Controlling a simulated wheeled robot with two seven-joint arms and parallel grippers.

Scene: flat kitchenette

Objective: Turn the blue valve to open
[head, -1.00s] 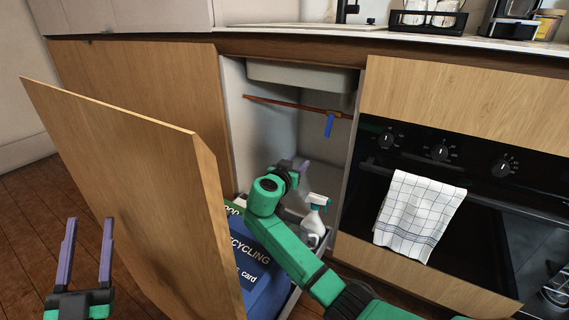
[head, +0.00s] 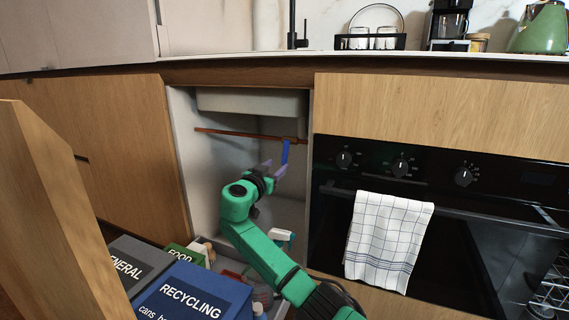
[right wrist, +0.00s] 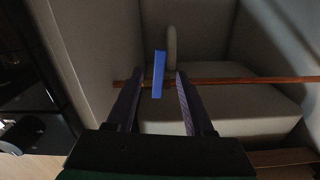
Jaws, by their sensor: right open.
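The blue valve (head: 285,152) is a small blue lever on a copper pipe (head: 225,133) under the sink, inside the open cabinet. It hangs down from the pipe, slightly tilted. My right gripper (head: 274,168) is inside the cabinet, just below and left of the lever in the head view. In the right wrist view the blue lever (right wrist: 158,74) shows between the two open fingers (right wrist: 155,90), near their tips, and the copper pipe (right wrist: 240,81) runs across behind. I cannot tell whether a finger touches the lever. My left gripper is out of the head view.
The open cabinet door (head: 60,220) stands at the left. Below the gripper are a recycling bin (head: 190,290), a general bin (head: 135,262) and a spray bottle (head: 281,236). The oven (head: 430,215) with a checked towel (head: 388,240) is on the right.

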